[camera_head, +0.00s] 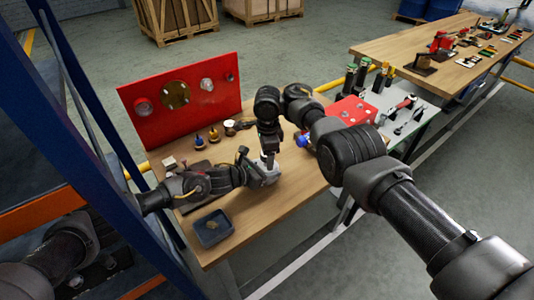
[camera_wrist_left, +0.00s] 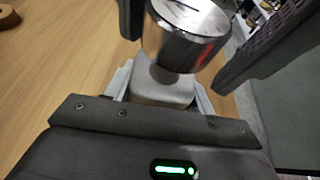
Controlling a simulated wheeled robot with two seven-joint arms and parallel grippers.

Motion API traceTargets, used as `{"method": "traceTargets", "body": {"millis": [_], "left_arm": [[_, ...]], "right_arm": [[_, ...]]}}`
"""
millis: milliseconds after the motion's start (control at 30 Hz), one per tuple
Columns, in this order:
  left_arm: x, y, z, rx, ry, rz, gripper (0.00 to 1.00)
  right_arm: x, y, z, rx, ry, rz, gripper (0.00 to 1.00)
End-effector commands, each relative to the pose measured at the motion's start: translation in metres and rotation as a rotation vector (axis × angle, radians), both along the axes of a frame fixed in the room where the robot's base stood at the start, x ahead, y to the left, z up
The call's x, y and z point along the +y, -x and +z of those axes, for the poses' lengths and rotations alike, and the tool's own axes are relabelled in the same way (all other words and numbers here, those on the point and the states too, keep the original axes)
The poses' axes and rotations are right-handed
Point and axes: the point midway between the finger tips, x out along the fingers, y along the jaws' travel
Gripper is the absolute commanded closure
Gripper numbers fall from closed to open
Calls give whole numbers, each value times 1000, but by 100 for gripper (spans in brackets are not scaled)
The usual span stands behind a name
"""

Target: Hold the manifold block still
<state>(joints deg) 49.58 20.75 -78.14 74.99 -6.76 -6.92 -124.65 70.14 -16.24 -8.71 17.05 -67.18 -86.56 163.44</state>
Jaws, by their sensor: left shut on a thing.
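The pale grey manifold block (camera_head: 263,174) is over the wooden bench, mostly covered by my grippers. My left gripper (camera_head: 258,172) comes in from the left and is shut on it. In the left wrist view the light block (camera_wrist_left: 160,88) sits between the fingers of my left gripper (camera_wrist_left: 195,60), with a shiny metal cylinder (camera_wrist_left: 186,38) above it. I cannot tell whether the cylinder touches the block. My right gripper (camera_head: 269,156) points down right above the block; its fingertips are too small to read.
A red panel (camera_head: 190,97) with round fittings stands at the bench's back. Small parts (camera_head: 214,132) lie before it. A dark tray (camera_head: 213,228) sits at the front left. The bench front (camera_head: 285,210) is clear.

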Motion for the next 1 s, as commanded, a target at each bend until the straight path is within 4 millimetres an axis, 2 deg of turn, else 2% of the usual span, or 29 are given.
{"method": "traceTargets", "body": {"millis": [300,433,567,800,1000], "left_arm": [[0,-1,1,-2,1,1,85],[0,-1,1,-1,1,1,85],[0,-1,1,-1,1,1,85],[1,0,1,-1,1,1,85],[1,0,1,0,0,1,85]], "right_arm": [[0,-2,3,-5,0,1,31],[0,-2,12,-6,-1,0,31],[1,-3,34,-8,-3,2,31],[0,-3,84,-6,-1,1,31],[0,-3,113,-5,0,2,31]]}}
